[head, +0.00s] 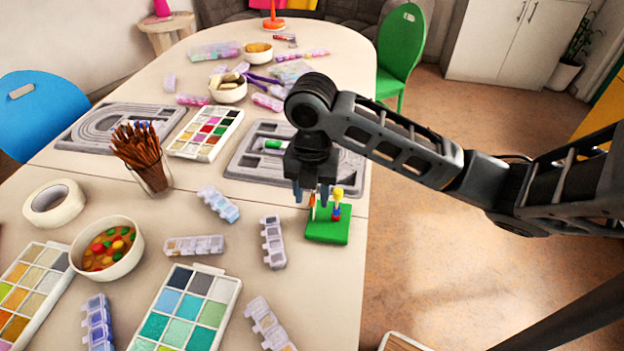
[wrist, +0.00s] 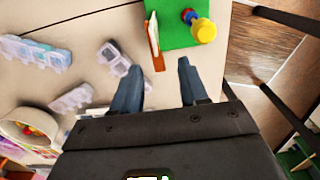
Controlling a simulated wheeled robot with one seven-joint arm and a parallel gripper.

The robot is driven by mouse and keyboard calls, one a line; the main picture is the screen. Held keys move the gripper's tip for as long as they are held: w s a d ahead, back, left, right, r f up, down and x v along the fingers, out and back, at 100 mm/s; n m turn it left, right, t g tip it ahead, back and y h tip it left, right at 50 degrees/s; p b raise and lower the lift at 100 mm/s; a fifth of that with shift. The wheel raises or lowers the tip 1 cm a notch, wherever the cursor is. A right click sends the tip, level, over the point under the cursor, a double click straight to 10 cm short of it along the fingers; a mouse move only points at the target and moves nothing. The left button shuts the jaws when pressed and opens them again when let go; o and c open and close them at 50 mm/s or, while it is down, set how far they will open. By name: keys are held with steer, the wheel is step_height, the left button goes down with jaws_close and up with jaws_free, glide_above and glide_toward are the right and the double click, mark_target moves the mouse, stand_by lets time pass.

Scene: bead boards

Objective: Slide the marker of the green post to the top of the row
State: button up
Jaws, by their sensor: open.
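A green board (head: 328,233) lies near the table's right edge and also shows at the top of the wrist view (wrist: 176,38). On it stands a post with a yellow bead (head: 338,193) on top and a blue bead (head: 336,211) lower; the yellow bead also shows in the wrist view (wrist: 204,31). A thin upright orange-and-white strip (wrist: 154,42) stands at the board's left side. I cannot tell for sure which part is the marker. My gripper (head: 311,193) is open and empty, pointing down by the strip; its two fingers (wrist: 158,84) also show in the wrist view, apart from the board.
A grey bead board (head: 238,170) lies behind my gripper. Clear bead boxes (head: 272,242), a paint set (head: 168,302), a bowl of beads (head: 133,262) and a pencil cup (head: 158,178) stand to the left. Bare table lies in front of the green board.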

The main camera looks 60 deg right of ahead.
mark_target(312, 202)
steer(key=shift+f, duration=0.35)
steer(key=shift+c, duration=0.3)
jaws_close()
steer(key=shift+f+b, duration=2.2)
steer(key=shift+f, duration=0.05)
jaws_free()
steer(key=shift+r, duration=0.1)
